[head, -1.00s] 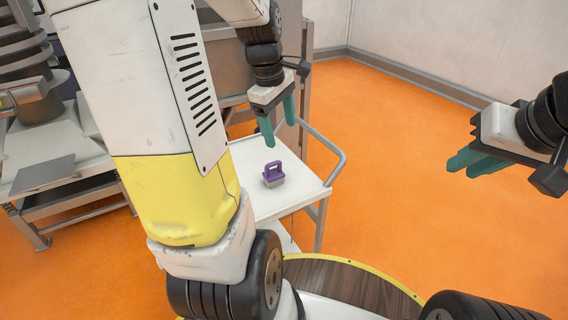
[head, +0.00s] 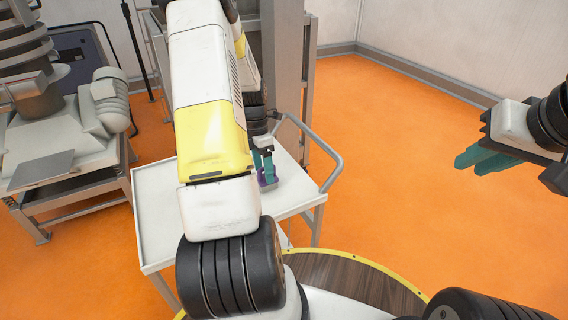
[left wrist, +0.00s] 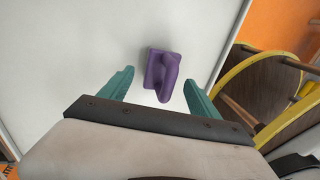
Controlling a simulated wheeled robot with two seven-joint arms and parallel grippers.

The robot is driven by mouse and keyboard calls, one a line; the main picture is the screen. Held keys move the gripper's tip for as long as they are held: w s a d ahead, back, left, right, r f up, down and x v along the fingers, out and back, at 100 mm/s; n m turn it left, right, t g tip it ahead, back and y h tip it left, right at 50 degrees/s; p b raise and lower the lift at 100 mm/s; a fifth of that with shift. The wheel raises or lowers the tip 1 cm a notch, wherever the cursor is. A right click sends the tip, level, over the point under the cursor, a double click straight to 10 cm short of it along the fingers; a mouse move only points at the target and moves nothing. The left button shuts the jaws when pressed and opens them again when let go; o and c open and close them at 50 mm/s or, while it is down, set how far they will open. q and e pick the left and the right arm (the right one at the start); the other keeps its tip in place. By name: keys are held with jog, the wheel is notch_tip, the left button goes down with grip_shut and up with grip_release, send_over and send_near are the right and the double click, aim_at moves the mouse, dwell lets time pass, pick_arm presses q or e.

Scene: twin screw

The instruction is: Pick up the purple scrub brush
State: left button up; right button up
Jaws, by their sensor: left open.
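The purple scrub brush (left wrist: 163,73) stands on the white top of a cart (head: 157,215). In the left wrist view its purple handle lies between and just beyond the two teal fingers. My left gripper (left wrist: 157,85) is open and empty, with a finger on either side of the handle's line. In the head view my left gripper (head: 265,165) is over the brush (head: 268,182) and hides most of it. My right gripper (head: 480,160) hangs in the air at the right, over the orange floor, away from the cart; its fingers appear apart with nothing between them.
The cart has a grey push handle (head: 334,165) at its right side. A metal post (head: 290,70) stands behind it. A grey machine on a stand (head: 60,155) is at the left. The orange floor (head: 400,190) right of the cart is clear.

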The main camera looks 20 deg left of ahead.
pick_arm(q)
jog(key=shift+s+d+f, duration=0.1)
jog(key=shift+f, duration=0.5)
jog(key=shift+s+d+f, duration=0.1)
jog(key=shift+f, duration=0.45)
jog(key=c, duration=1.5)
jog(key=shift+r, duration=0.15)
notch_tip(320, 180, up, 4)
jog(key=shift+w+f, duration=0.1)
jog(key=shift+f, duration=0.15)
jog(key=s+a+r, duration=0.1)
jog(key=s+a, duration=0.9)
jog(key=s, duration=0.2)
jog(key=shift+s, duration=0.3)
jog(key=shift+a+r, duration=0.1)
